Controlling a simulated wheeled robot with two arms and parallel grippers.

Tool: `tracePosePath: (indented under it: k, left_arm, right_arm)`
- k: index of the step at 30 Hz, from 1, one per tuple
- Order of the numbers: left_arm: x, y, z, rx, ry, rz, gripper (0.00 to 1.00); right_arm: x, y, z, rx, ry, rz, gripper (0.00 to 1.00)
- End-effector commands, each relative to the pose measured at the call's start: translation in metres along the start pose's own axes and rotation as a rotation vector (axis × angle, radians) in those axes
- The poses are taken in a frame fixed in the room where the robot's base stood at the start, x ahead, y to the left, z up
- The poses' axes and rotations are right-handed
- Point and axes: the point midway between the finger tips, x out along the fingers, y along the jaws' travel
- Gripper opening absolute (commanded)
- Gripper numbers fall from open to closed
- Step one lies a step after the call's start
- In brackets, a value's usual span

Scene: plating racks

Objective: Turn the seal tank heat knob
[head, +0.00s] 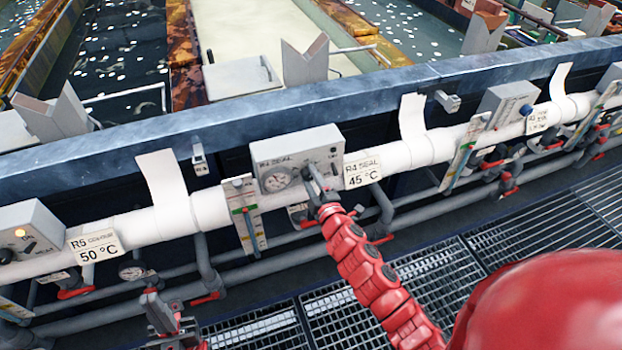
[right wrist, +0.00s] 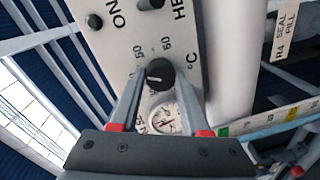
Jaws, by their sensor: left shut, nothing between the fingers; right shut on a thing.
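The R4 seal control box (head: 292,147) is a grey box on the tank's front, with a round gauge on its face. A 45 °C sign (head: 362,170) hangs to its right. The black heat knob (right wrist: 160,74) with a pale pointer mark shows in the right wrist view, on a printed scale. My right gripper (head: 314,172) is at the box's right side, its fingers (right wrist: 161,78) shut on the knob. In the head view the gripper hides the knob. My left gripper (head: 156,303) is shut and empty at the lower left, below the pipes.
A thick white pipe (head: 212,208) runs along the tank front, with grey pipes and red-handled valves below. An R5 control box (head: 28,232) is at the left and another box (head: 508,100) at the right. Grating (head: 440,281) covers the floor.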

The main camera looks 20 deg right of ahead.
Motion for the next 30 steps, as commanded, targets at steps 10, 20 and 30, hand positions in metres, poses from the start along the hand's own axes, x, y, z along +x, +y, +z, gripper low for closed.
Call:
tracePosePath:
  k: [10,20,30]
  left_arm:
    - [0.0,0.0,0.0,0.0,0.0,0.0,0.0]
    - [-0.003,0.0,0.001,0.0,0.0,0.0,0.0]
    - [-0.015,0.001,0.002,0.0,0.0,0.0,0.0]
  right_arm:
    - [0.0,-0.001,0.001,-0.001,-0.002,-0.001,0.76]
    - [-0.011,0.0,0.001,-0.003,-0.001,0.002,0.76]
    - [-0.084,-0.002,0.002,-0.002,-0.003,0.0,0.76]
